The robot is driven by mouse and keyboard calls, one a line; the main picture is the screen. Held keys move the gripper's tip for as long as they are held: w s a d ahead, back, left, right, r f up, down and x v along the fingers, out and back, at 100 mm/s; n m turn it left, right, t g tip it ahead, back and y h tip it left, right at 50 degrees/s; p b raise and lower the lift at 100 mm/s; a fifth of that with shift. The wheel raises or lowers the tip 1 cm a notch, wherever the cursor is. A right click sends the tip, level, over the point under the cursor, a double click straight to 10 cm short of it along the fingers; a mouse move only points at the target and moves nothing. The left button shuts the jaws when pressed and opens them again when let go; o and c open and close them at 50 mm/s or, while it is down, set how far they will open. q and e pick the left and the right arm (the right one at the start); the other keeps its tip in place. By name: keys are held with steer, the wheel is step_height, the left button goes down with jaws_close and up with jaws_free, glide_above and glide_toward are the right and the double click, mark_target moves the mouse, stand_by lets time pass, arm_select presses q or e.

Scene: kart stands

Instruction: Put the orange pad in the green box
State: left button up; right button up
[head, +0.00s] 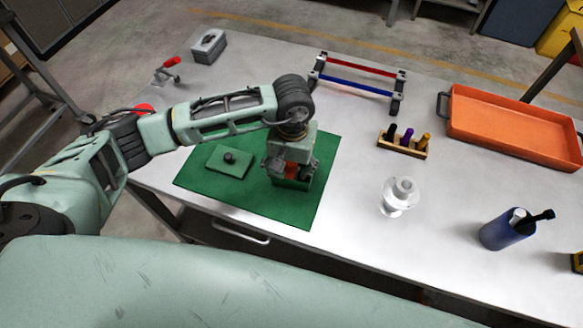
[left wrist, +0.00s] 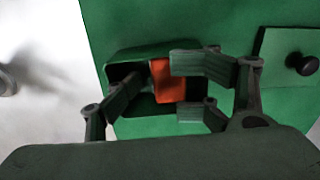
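The green box (left wrist: 120,70) stands on the green mat (head: 310,215) with its top open. Its wall also shows in the head view (head: 290,184), under my left gripper (head: 290,172). The orange pad (left wrist: 166,88) is at the box's opening and looks to be inside it; its exact depth is hard to tell. In the left wrist view my left gripper (left wrist: 158,82) is over the box, with its fingers apart. A gap shows beside the left finger, and the right fingers partly cover the pad. My right gripper is not in view.
A green lid with a black knob (head: 229,161) lies on the mat left of the box. A rack with red and blue bars (head: 355,85), a peg block (head: 404,146), a white round part (head: 399,195), a blue canister (head: 508,229) and an orange tray (head: 515,130) stand farther right.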

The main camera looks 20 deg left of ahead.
mark_target(292, 170)
arm_select(q)
step_height(292, 170, up, 12)
steer(key=b, duration=0.3)
steer(key=shift+w+f, duration=0.15)
steer(key=shift+f, duration=0.05)
steer(key=shift+a, duration=0.1)
